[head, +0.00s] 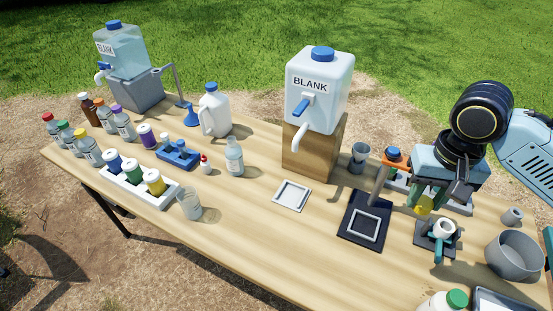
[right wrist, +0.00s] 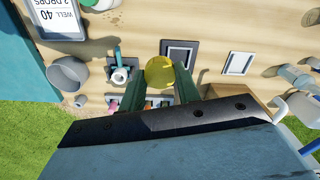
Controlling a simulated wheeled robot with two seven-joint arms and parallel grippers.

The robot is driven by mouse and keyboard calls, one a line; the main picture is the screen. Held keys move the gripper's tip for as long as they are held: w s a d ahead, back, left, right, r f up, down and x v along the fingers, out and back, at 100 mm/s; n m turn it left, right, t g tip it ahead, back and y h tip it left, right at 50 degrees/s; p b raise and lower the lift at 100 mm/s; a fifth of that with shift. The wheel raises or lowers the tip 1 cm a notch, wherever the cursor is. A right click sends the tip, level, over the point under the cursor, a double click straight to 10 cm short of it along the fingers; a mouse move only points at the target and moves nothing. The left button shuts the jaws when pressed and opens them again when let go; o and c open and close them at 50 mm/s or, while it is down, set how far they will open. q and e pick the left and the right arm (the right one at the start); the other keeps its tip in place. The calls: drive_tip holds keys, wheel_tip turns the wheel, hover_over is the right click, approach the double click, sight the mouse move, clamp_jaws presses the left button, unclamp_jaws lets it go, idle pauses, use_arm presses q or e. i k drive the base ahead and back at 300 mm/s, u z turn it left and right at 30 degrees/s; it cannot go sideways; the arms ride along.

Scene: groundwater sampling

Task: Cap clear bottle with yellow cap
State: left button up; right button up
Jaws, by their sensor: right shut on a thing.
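My right gripper (head: 426,195) is shut on the yellow cap (head: 423,206) and holds it above the right part of the table. The cap also shows between the green fingers in the right wrist view (right wrist: 159,71). Just beside and below it, a small white round-mouthed vessel (head: 444,229) sits in a teal clamp on a dark base. It also shows in the right wrist view (right wrist: 120,76), apart from the cap. I cannot tell whether this is the clear bottle. A clear labelled bottle (head: 235,160) stands upright mid-table. My left gripper is not in view.
A grey bucket (head: 514,255) and a green-capped bottle (head: 447,302) are at the right. A black tray (head: 351,232) and a white square tray (head: 291,195) lie left of the gripper. A BLANK tank (head: 319,90) stands on a wooden block. The table's front middle is clear.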

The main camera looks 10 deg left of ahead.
sight(233, 151)
drive_tip(key=k, duration=1.35)
drive_tip(key=u, duration=0.55)
drive_tip(key=i, duration=0.5)
drive_tip(key=u, duration=0.9)
drive_tip(key=i, duration=0.75)
drive_tip(key=z, duration=0.7)
drive_tip(key=i, duration=0.55)
drive_tip(key=z, duration=0.7)
